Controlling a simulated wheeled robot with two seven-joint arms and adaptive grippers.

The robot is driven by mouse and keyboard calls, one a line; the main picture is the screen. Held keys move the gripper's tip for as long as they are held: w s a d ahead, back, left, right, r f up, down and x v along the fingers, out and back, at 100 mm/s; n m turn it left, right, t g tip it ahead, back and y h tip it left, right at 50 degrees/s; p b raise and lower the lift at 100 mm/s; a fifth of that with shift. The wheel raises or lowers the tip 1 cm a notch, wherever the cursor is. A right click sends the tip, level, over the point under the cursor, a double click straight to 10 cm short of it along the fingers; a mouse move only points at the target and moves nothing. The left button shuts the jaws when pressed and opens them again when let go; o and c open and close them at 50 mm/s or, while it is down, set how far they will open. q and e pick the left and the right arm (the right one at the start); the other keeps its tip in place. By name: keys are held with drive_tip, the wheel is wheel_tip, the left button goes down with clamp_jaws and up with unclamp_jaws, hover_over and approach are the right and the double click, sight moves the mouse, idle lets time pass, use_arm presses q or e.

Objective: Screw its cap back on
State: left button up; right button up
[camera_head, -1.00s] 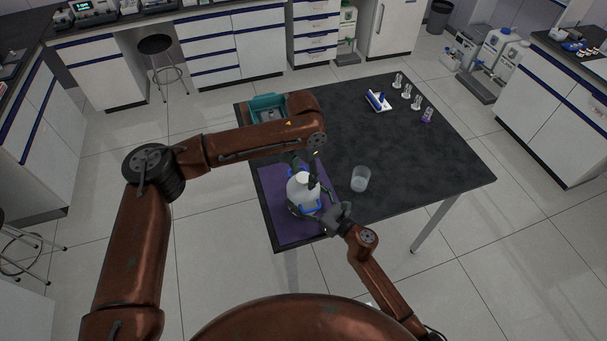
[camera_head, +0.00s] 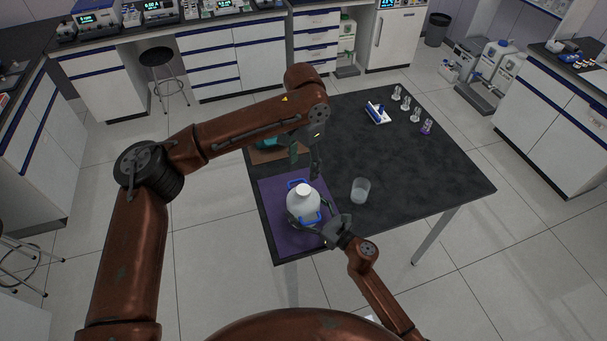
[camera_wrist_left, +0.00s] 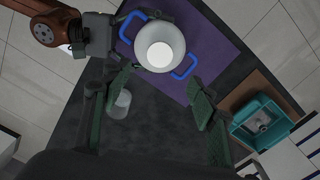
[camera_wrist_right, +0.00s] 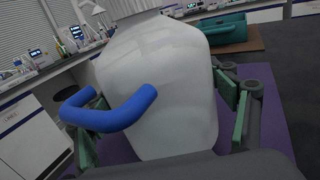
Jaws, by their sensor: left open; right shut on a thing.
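The white bottle (camera_head: 302,206) with blue handles stands upright on the purple mat (camera_head: 265,190). A white round cap (camera_wrist_left: 160,55) shows at the centre of its top in the left wrist view; I cannot tell how tightly it sits. My left gripper (camera_head: 305,163) is open and empty, above and behind the bottle top, apart from it. Its green fingers flank empty space in the left wrist view. My right gripper (camera_head: 313,218) is shut on the bottle's body from the near right. In the right wrist view the body fills the space between the fingers, and its top is cut off.
A glass beaker (camera_head: 360,190) stands right of the mat. A teal bin (camera_wrist_left: 263,122) with something inside sits on a brown board (camera_wrist_left: 240,93) behind the mat. A blue-and-white holder (camera_head: 377,113) and several small flasks stand at the far right. The table's middle is clear.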

use_arm(q)
drive_tip(key=shift+r, duration=0.65)
use_arm(e)
drive_tip(key=o, duration=2.4)
drive_tip(key=v, duration=1.2)
use_arm(q)
drive_tip(key=shift+f, duration=0.1)
